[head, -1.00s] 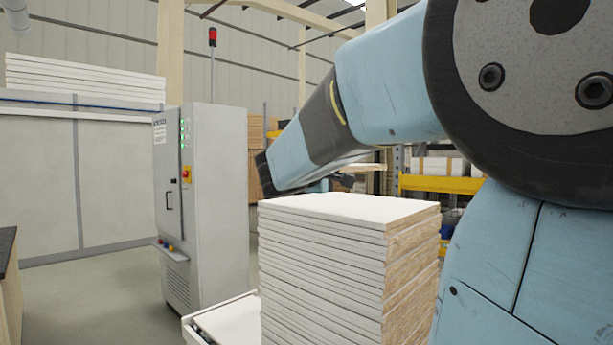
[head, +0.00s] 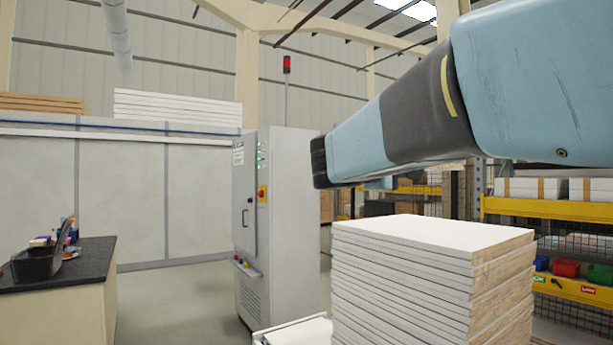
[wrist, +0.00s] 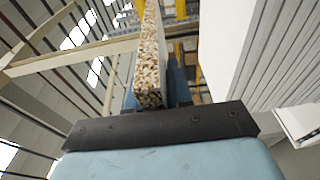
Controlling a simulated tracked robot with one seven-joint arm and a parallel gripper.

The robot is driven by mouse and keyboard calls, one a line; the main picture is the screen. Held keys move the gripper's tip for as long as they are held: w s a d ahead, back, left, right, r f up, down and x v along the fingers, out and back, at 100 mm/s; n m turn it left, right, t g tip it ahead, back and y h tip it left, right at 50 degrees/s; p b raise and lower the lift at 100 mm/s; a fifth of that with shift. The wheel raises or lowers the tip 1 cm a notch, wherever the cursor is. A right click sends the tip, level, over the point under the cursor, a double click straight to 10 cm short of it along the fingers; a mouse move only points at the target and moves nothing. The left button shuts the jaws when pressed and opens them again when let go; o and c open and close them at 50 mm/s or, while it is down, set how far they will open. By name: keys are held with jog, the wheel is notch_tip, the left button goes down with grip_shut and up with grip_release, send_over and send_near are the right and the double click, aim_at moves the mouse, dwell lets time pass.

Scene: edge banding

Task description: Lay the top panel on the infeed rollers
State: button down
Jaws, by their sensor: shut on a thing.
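In the wrist view my gripper (wrist: 156,103) is shut on a white panel (wrist: 150,60) with a speckled chipboard edge. The panel shows narrow and edge-on, standing out beyond the dark gripper bar. In the head view my forearm hides most of the gripper, and the held panel cannot be made out there. A stack of white panels (head: 430,275) with raw chipboard ends stands below and right of my forearm's end; it also shows in the wrist view (wrist: 265,55), apart from the held panel. I cannot identify the infeed rollers for certain.
A grey control cabinet (head: 278,220) with a red beacon stands left of the stack. A low white machine part (head: 298,331) shows between them. A dark-topped bench (head: 65,262) is at left, and yellow-beamed shelving (head: 545,208) at right. Floor is clear between bench and cabinet.

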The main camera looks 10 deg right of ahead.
jog(key=shift+s+a+r, duration=0.45)
jog(key=shift+a+r, duration=0.35)
jog(key=shift+a, duration=0.05)
jog(key=shift+s+a+r, duration=0.45)
jog(key=shift+a+r, duration=0.35)
jog(key=shift+a, duration=0.05)
jog(key=shift+s, duration=0.1)
